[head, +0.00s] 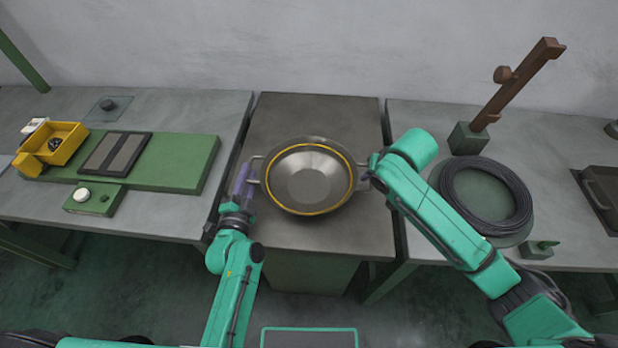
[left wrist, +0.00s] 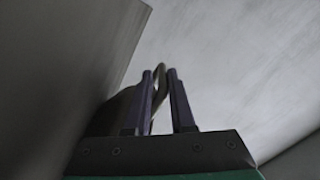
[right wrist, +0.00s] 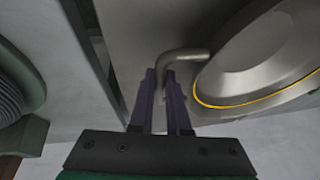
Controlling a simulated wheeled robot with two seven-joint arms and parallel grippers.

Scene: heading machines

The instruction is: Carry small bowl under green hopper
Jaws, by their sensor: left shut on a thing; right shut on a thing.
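The small bowl (head: 309,178) is a round grey metal pan with a yellow ring inside its rim and a loop handle on each side. It is level over the middle grey table; I cannot tell whether it touches the top. My left gripper (head: 247,178) is shut on its left handle, and the left wrist view shows that handle (left wrist: 159,88) between the fingers. My right gripper (right wrist: 161,75) is shut on the right handle (right wrist: 184,54); in the head view my right arm partly covers this grip. I cannot make out a green hopper.
The left table holds a green machine bed (head: 185,162) with a yellow bin (head: 67,140) and a green button box (head: 92,201). The right table holds a black cable coil (head: 487,196) and a brown post (head: 520,82). Narrow gaps separate the tables. Behind the bowl the middle table (head: 310,112) is clear.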

